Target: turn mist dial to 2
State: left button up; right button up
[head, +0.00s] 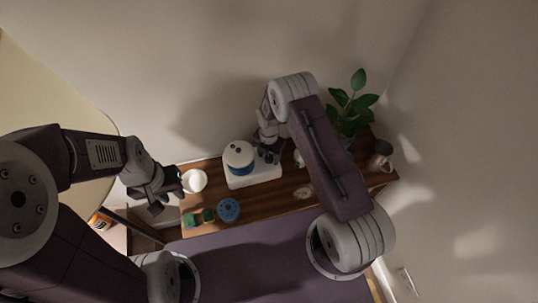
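A white device with a round white top and a blue band (239,158) stands on a white base (252,177) on the wooden shelf. It is probably the mist unit. I cannot make out its dial or any numbers at this size. My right gripper (268,154) points down at the right side of the device, over the base. Its fingers are dark and small, and I cannot tell whether they touch anything. My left gripper (168,194) is left of the shelf, beside a white cup. Its dark fingers look spread apart, with nothing seen between them.
The white cup (194,181) stands at the shelf's left end. A blue round item (228,210) and small green items (199,217) lie at its front. A plant (352,105) and a dark jug (380,158) stand at the right. The wall is close behind.

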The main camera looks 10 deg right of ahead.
grip_shut()
jog(key=m+b, duration=0.2)
jog(key=m, duration=0.1)
jog(key=shift+w+f+m, duration=0.1)
jog(key=shift+w+m, duration=0.05)
jog(key=shift+m, duration=0.25)
jog(key=m+b, duration=0.2)
jog(key=m, duration=0.3)
jog(key=m+b, duration=0.1)
jog(key=m, duration=0.4)
jog(key=shift+m+b, duration=0.4)
jog(key=shift+r+m+b, duration=0.15)
jog(key=shift+m+b, duration=0.05)
jog(key=shift+m, duration=1.1)
jog(key=shift+r+m+b, duration=0.1)
jog(key=shift+m+b, duration=0.1)
jog(key=shift+m, duration=1.1)
